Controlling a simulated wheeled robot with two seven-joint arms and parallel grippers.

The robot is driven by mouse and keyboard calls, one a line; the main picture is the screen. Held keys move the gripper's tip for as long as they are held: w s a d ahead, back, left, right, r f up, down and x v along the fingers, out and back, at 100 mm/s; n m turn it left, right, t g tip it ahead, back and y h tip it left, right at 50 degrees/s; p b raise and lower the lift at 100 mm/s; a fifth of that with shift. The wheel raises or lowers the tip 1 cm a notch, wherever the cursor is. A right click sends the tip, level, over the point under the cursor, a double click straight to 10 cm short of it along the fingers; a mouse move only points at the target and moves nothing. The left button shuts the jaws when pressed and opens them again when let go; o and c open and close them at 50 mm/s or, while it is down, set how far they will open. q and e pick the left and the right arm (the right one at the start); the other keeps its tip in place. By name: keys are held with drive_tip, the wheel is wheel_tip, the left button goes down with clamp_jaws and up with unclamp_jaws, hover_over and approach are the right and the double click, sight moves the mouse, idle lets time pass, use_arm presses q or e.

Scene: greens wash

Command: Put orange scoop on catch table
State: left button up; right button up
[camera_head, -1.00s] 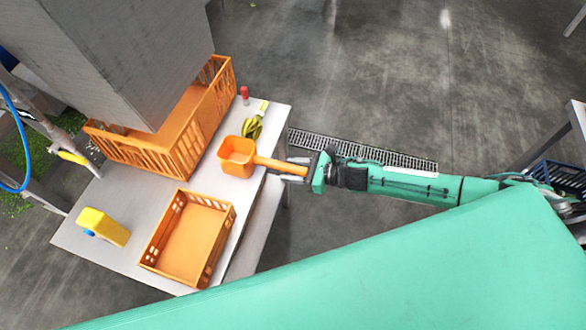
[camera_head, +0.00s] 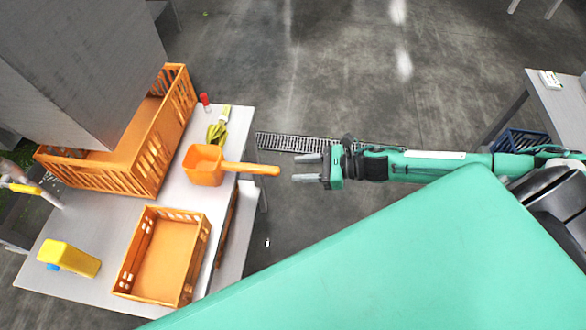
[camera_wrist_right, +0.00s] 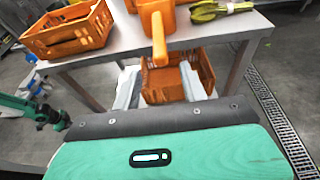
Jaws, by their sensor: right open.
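The orange scoop (camera_head: 205,165) rests on the grey-white catch table (camera_head: 95,208), near its right edge. Its handle points right and sticks out past the edge. My right gripper (camera_head: 298,168) is open and empty, just right of the handle's end and apart from it. In the right wrist view the scoop (camera_wrist_right: 158,35) lies ahead, its handle pointing toward the open fingers (camera_wrist_right: 160,88).
A large orange crate (camera_head: 110,172) stands behind the scoop, and a small orange crate (camera_head: 187,215) sits in front. Another orange crate (camera_wrist_right: 207,72) is underneath.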

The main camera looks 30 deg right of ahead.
drive_tip(key=shift+s+d, duration=0.1)
drive_tip(key=shift+d, duration=0.05)
drive_tip(key=w+d+f+m+t+h, duration=0.2)
drive_tip(key=d+f+m+h, duration=0.15)
drive_tip(key=f+m, duration=0.45)
drive_tip(key=w+d+f+m+t+h, duration=0.1)
drive_tip(key=w+d+f+m+h, duration=0.25)
drive_tip(key=f+m, duration=0.5)
drive_tip(key=s+d+f+m+g+h, duration=0.1)
drive_tip(key=s+d+f+m, duration=0.1)
drive_tip(key=s+f+m, duration=0.4)
drive_tip(key=s+d+f+m+g+h, duration=0.15)
drive_tip(key=f+m, duration=0.25)
drive_tip(key=f, duration=0.4)
drive_tip(key=s+f+m+g+h, duration=0.2)
drive_tip(key=s+f+m, duration=0.5)
drive_tip(key=s+f, duration=0.3)
drive_tip(key=s+a+f+m+g, duration=0.2)
drive_tip(key=s+a+f+m, duration=0.1)
drive_tip(key=s, duration=0.6)
drive_tip(key=s+a+f+m+g, duration=0.1)
drive_tip(key=s+a+f+m, duration=0.2)
drive_tip(key=s, duration=0.6)
drive_tip(key=s+a+f+m+g, duration=0.2)
drive_tip(key=s+a+f+m, duration=0.1)
drive_tip(key=s, duration=0.6)
drive_tip(key=shift+f+m+g+h, duration=0.35)
drive_tip(key=shift+f+m, duration=0.25)
drive_tip(key=shift+m, duration=0.55)
drive_tip(key=shift+w, duration=0.1)
